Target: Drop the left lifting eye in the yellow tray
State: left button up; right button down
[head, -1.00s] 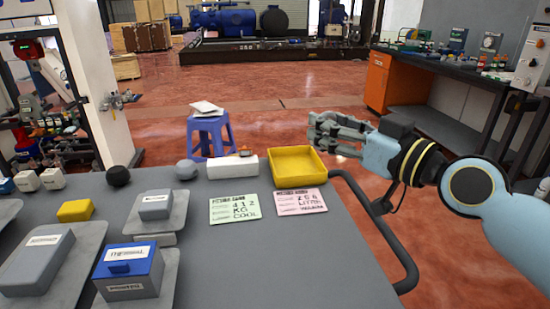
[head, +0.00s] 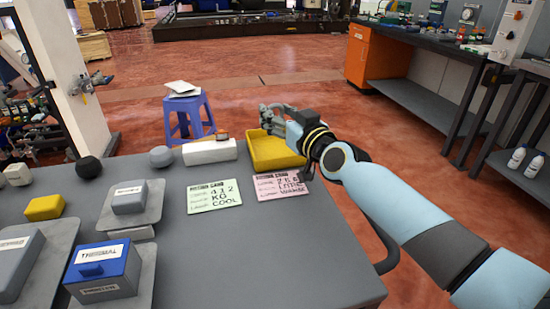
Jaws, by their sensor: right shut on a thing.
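The yellow tray (head: 275,158) stands at the far right corner of the grey table. My right gripper (head: 270,114) is over the far part of the tray, its fingers pointing left and away. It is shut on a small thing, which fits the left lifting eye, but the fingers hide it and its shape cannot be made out. The height of the gripper above the tray is hard to judge. My left gripper is not in view.
A white block (head: 210,151) stands just left of the tray. A green card (head: 214,196) and a pink card (head: 281,186) lie in front. A blue-lidded box (head: 101,272) and a grey box (head: 129,197) are at the left. The table's front right is clear.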

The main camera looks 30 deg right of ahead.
jog(key=shift+f, duration=0.3)
jog(key=shift+r, duration=0.1)
jog(key=c, duration=0.6)
grip_release()
